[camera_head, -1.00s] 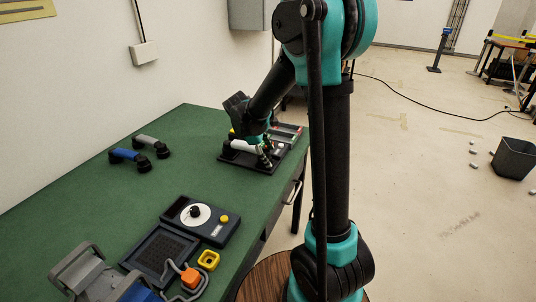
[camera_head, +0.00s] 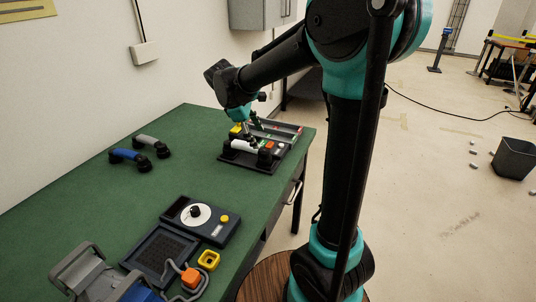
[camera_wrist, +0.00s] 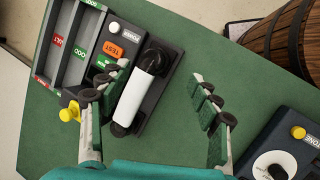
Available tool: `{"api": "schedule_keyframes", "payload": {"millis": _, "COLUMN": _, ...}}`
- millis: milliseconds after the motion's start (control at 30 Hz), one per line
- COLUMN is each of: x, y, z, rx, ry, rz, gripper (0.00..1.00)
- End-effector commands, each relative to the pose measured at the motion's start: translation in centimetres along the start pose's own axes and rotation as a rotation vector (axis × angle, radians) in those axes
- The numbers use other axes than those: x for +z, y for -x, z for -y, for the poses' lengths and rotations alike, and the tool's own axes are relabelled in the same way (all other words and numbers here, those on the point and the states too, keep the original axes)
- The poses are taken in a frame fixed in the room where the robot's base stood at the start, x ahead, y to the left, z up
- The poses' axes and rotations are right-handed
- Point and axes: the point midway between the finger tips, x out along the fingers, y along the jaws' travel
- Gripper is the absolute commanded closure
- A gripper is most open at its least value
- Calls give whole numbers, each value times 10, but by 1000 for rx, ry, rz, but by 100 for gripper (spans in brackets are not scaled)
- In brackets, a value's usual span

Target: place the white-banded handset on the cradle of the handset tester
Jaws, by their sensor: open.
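The white-banded handset (camera_head: 243,146) lies across the near part of the handset tester (camera_head: 262,168), over its cradle. In the wrist view, the handset's white band (camera_wrist: 140,93) shows between two black ends, beside the orange test button. The tester's base (camera_wrist: 165,75) shows around it; the cradle itself is mostly hidden beneath the handset. My gripper (camera_head: 248,122) is above the tester. In the wrist view my gripper (camera_wrist: 160,80) is open and empty, its green-padded fingers wide apart, the left one nearer the handset. Whether either finger touches it cannot be told.
Grey-banded (camera_head: 146,140) and blue-banded (camera_head: 124,154) handsets lie on the green table (camera_head: 200,120). The middle of the table is clear.

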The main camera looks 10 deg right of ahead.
Motion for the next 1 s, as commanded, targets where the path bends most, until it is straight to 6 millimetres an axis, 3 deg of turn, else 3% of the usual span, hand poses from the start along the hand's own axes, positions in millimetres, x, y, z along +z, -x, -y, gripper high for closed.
{"api": "schedule_keyframes", "payload": {"millis": 167, "x": 39, "y": -37, "z": 38, "rx": -41, "ry": -251, "rz": -93, "gripper": 37}}
{"api": "schedule_keyframes", "payload": {"millis": 300, "x": 74, "y": -78, "z": 93, "rx": -100, "ry": -586, "rz": -211, "gripper": 37}}
{"api": "schedule_keyframes", "payload": {"millis": 500, "x": 101, "y": -118, "z": 167, "rx": -190, "ry": -1017, "rz": -352, "gripper": 37}}
{"api": "schedule_keyframes", "payload": {"millis": 600, "x": 106, "y": -129, "z": 190, "rx": -223, "ry": -1157, "rz": -396, "gripper": 37}}
{"api": "schedule_keyframes", "payload": {"millis": 733, "x": 108, "y": -135, "z": 205, "rx": -245, "ry": -1247, "rz": -424, "gripper": 37}}
{"api": "schedule_keyframes", "payload": {"millis": 1000, "x": 108, "y": -135, "z": 206, "rx": -249, "ry": -1262, "rz": -430, "gripper": 37}}
